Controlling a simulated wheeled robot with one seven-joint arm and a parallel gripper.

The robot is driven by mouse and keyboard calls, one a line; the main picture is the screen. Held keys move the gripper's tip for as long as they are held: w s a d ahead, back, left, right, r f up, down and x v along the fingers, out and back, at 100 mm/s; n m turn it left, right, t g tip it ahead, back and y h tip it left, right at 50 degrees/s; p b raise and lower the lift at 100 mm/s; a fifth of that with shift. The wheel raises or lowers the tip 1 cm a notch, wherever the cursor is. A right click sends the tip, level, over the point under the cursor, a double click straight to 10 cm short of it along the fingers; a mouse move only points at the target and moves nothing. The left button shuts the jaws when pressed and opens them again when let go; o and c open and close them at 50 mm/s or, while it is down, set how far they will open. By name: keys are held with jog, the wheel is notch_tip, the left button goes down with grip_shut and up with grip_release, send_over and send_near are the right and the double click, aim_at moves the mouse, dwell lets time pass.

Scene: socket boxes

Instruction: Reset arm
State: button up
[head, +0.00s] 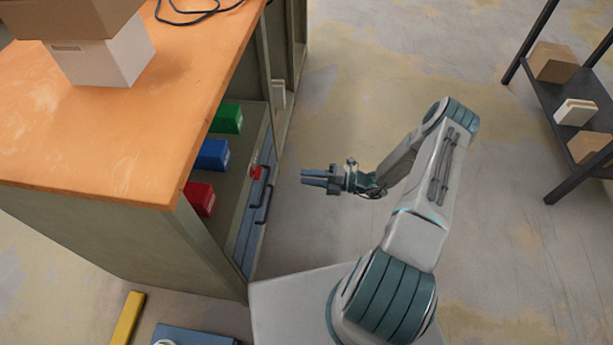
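My arm stretches up from the lower middle, bends at the upper right and comes back down to the left.
A cabinet with an orange top (110,130) fills the left. Its open compartment holds red (200,198), blue (212,155) and green (227,119) boxes. A dark shelf (555,95) with cartons stands at right. Open floor lies between.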

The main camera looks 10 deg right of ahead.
jog(key=shift+r, duration=0.1)
jog(key=s+a+r+n+g+h+p, duration=0.1)
jog(key=s+r+n+g+h+p, duration=0.2)
jog(key=r+n, duration=0.55)
jog(key=s+r+n+g+h+p, duration=0.2)
jog(key=r+n+g+p, duration=0.3)
jog(key=r, duration=0.7)
jog(key=s+a+r+n+g+h+p, duration=0.1)
jog(key=s+r+n+h+p, duration=0.15)
jog(key=r+n, duration=0.7)
jog(key=s+d+r+n+t+h+p, duration=0.1)
jog(key=s+r+n+t+h+p, duration=0.1)
jog(key=r, duration=0.7)
jog(key=s+d+r+n+t+h+p, duration=0.1)
jog(key=s+r+n+h+p, duration=0.3)
jog(key=r+n, duration=0.5)
jog(key=s+d+r+n+t+h+p, duration=0.1)
jog(key=s+r+n+p, duration=0.4)
jog(key=r, duration=0.6)
jog(key=shift+s+d+n+t+h, duration=0.15)
jog(key=shift+s+n+t+h, duration=0.35)
jog(key=shift+s+t+h, duration=0.5)
jog(key=shift+o, duration=0.2)
jog(key=shift+h, duration=0.25)
